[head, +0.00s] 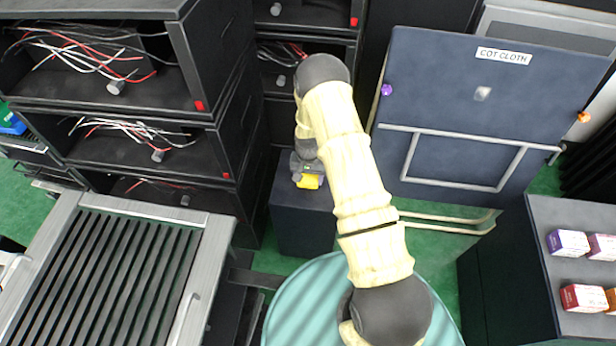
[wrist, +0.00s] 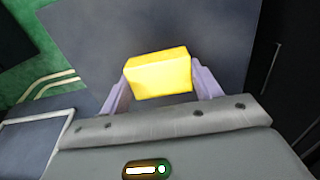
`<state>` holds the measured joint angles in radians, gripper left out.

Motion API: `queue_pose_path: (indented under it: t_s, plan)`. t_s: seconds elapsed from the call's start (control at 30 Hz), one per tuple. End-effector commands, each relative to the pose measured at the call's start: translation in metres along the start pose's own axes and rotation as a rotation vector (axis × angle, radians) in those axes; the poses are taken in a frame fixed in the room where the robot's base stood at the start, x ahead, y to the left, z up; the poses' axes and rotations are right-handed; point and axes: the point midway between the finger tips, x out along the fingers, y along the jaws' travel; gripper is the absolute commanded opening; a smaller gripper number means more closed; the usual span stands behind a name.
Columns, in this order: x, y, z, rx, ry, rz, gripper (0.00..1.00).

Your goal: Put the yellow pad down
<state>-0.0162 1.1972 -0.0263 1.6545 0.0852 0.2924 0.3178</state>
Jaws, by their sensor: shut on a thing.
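The yellow pad (wrist: 158,74) is a small block held between the two fingers of my gripper (wrist: 160,90) in the wrist view. In the head view the pad (head: 309,181) shows below my gripper (head: 306,172), over a dark box-like stand (head: 300,220). In the wrist view the dark flat surface (wrist: 200,30) lies beyond the pad. I cannot tell whether the pad touches it.
Black open racks with red and white wires (head: 90,60) stand on the left. A dark panel labelled "COT CLOTH" (head: 440,100) with a grey frame stands on the right. A slatted grey unit (head: 110,270) is at front left. A shelf with small boxes (head: 560,215) is at far right.

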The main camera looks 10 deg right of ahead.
Motion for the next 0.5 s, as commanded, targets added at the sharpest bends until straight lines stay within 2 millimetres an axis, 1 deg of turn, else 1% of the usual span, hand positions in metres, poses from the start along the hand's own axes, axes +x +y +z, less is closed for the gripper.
queue_pose_path:
  t_s: [0.17, 0.33, 0.37, 0.43, 0.47, 0.5]
  plan:
    - [-0.0008, -0.0002, -0.0005, 0.000, 0.001, -0.001, 0.45]
    - [0.0037, -0.0002, -0.0005, 0.000, 0.001, -0.001, 0.45]
    - [0.0030, -0.0003, -0.0006, 0.000, 0.002, -0.001, 0.67]
    - [0.0025, -0.0002, -0.0006, 0.000, 0.002, -0.001, 0.81]
    - [0.0025, -0.0002, -0.0006, 0.000, 0.002, -0.001, 0.85]
    - [0.0025, -0.0002, -0.0006, 0.000, 0.002, -0.001, 0.85]
